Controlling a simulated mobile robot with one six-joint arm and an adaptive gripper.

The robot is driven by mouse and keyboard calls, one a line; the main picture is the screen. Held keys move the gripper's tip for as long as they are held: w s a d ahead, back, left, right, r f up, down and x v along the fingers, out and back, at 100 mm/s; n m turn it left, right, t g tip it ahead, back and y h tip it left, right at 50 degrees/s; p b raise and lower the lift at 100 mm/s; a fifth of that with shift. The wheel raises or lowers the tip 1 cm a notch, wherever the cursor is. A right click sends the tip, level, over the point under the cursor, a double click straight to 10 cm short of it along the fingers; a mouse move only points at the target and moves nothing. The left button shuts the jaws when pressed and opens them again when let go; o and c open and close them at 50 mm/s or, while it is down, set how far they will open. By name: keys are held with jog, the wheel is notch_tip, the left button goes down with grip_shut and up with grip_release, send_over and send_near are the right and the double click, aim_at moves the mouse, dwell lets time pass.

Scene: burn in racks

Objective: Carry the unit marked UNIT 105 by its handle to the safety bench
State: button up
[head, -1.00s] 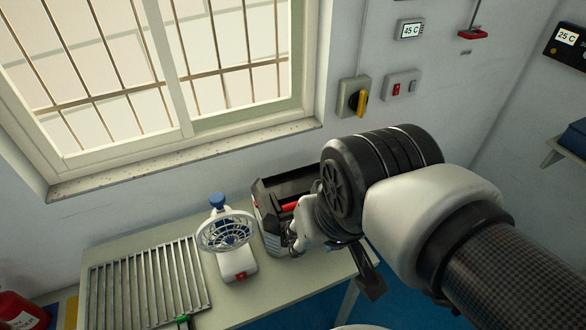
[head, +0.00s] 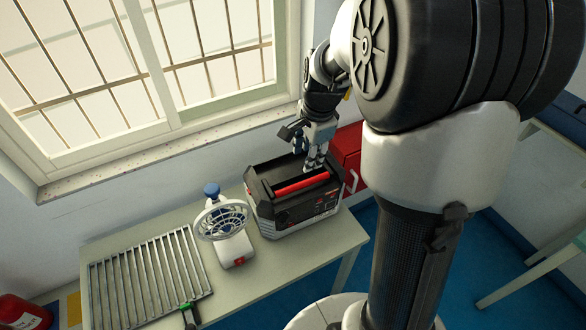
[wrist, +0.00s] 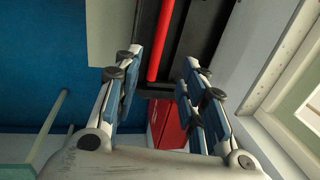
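A black and grey unit (head: 262,198) with a red bar handle (head: 301,183) along its top stands on the pale table; I cannot read its marking. In the wrist view the red handle (wrist: 166,42) runs lengthwise beyond and between my fingertips, over the dark unit top (wrist: 205,40). My gripper (head: 316,164) points down over the back right part of the unit, close to the handle. In the wrist view my gripper (wrist: 160,68) has its two fingers apart, with nothing held. Whether a finger touches the unit cannot be told.
A small white fan (head: 226,232) stands close left of the unit, and a metal grille (head: 150,278) lies farther left on the table (head: 285,262). A red box (head: 350,146) is behind the unit at right. The window wall is close behind; another table (head: 552,262) is at far right.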

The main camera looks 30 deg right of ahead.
aim_at(301, 183)
jog(key=w+f+b, duration=0.1)
jog(key=f, duration=0.4)
jog(key=w+f+b, duration=0.1)
jog(key=f, duration=0.3)
jog(key=w+f+b, duration=0.1)
jog(key=f, duration=0.4)
jog(key=shift+f, duration=0.35)
jog(key=shift+c, duration=0.3)
grip_shut()
jog(key=shift+r, duration=0.1)
